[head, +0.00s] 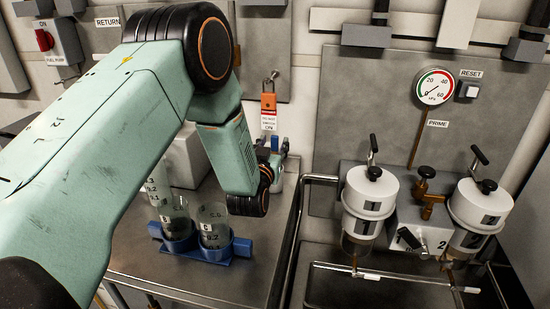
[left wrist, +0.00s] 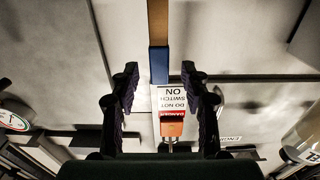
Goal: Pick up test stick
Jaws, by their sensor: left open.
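A straight stick (left wrist: 158,25), tan with a blue end, runs down from the top edge of the left wrist view; it looks like the test stick. My left gripper (left wrist: 159,72) is open, its two dark fingers on either side of the stick's blue end, with clear space to each finger. I cannot tell how deep the stick lies between them. In the head view my left gripper (head: 279,155) is partly hidden behind my own wrist, near the back wall, and most of the stick is hidden by my arm. My right gripper is not in view.
A red and white danger tag (head: 268,110) hangs on a padlock just above the gripper. A blue holder (head: 215,250) with clear beakers stands on the metal bench below my arm. Two white canisters (head: 370,195) and a gauge (head: 434,87) are to the right, behind metal rails.

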